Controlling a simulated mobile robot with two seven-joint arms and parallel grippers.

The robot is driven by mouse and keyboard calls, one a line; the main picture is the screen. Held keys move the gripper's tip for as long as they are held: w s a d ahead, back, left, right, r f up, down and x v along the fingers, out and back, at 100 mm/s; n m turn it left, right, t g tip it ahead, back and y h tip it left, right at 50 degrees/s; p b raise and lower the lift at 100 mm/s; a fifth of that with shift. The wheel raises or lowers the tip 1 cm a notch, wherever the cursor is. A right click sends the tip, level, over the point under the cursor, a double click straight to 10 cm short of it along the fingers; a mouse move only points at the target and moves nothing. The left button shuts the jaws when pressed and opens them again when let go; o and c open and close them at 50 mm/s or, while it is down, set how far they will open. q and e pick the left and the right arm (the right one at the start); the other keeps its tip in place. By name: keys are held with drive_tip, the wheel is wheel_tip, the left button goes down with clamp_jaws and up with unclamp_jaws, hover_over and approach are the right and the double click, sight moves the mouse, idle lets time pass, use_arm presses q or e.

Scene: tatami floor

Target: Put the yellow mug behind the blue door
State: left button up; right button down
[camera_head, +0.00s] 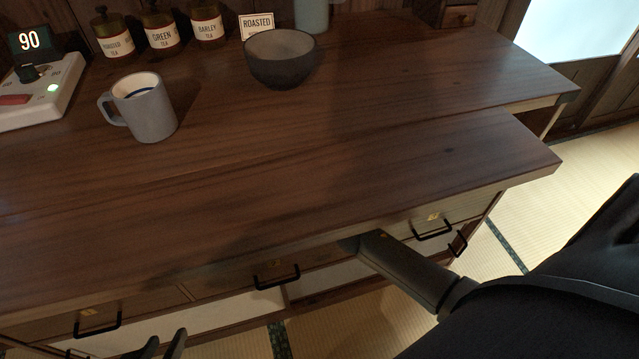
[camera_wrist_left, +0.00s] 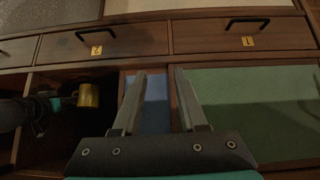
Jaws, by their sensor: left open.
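The yellow mug (camera_wrist_left: 88,95) is in the open, dark compartment on the left of the left wrist view. The blue door (camera_wrist_left: 156,112) is a narrow blue panel right of that compartment, beside a wide green door (camera_wrist_left: 250,110). My left gripper (camera_wrist_left: 159,74) is open and empty in front of the blue door; its fingertips show at the bottom left of the head view (camera_head: 161,346). My right arm (camera_head: 410,272) reaches under the tabletop. Its dark end (camera_wrist_left: 38,108) is close to the mug; whether its fingers hold it is unclear. The head view hides the mug and the door.
Drawers with black handles (camera_head: 277,275) run along the cabinet front. On the tabletop (camera_head: 400,150) stand a grey mug (camera_head: 150,112), a dark bowl (camera_head: 282,62), tea jars (camera_head: 161,30) and a device reading 90 (camera_head: 45,90). The front of the tabletop is clear.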

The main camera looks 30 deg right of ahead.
drive_tip(key=shift+w+f+b, duration=0.1)
drive_tip(key=shift+f+b, duration=0.2)
drive_tip(key=shift+f, duration=0.1)
use_arm(q)
drive_tip(key=shift+w+d+r+t+h, duration=0.1)
drive_tip(key=shift+w+d+t+h, duration=0.3)
drive_tip(key=shift+d+t, duration=0.25)
drive_tip(key=shift+w+d+r+t+h, duration=0.1)
drive_tip(key=shift+w+d+t+h, duration=0.3)
drive_tip(key=shift+d, duration=0.35)
use_arm(e)
drive_tip(key=shift+w+f, duration=0.1)
use_arm(q)
drive_tip(key=shift+f, duration=0.1)
use_arm(e)
drive_tip(key=shift+f, duration=0.1)
drive_tip(key=shift+f+b, duration=0.1)
drive_tip(key=shift+b, duration=0.25)
drive_tip(key=c, duration=1)
unclamp_jaws()
use_arm(q)
drive_tip(key=shift+d, duration=0.15)
